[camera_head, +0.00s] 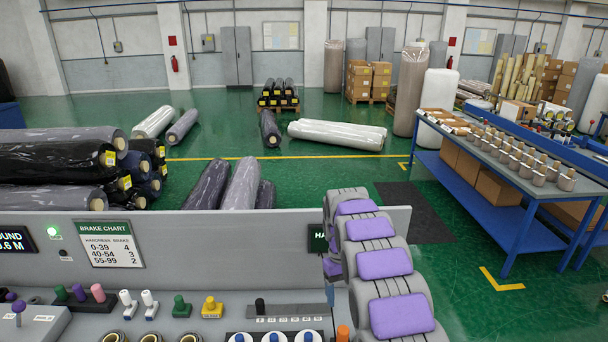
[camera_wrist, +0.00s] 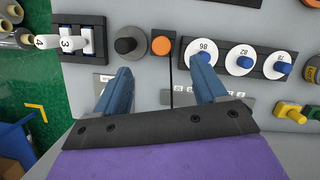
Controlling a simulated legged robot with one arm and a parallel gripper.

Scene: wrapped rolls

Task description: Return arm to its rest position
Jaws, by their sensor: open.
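My gripper (camera_wrist: 162,64) shows in the wrist view as two blue fingers spread apart over the grey control panel (camera_wrist: 290,155). A black knob (camera_wrist: 130,44), an orange button (camera_wrist: 161,45) and white dials with blue knobs (camera_wrist: 241,60) lie beyond the fingertips. In the head view my arm, grey with purple pads, rises from the lower right over the panel (camera_head: 170,255). My fingers cannot be made out there. The right dials and the orange button (camera_head: 343,333) are close to my arm.
A brake chart (camera_head: 109,244) stands on the panel's back wall, with several knobs and levers below. Wrapped rolls (camera_head: 55,165) are stacked at left.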

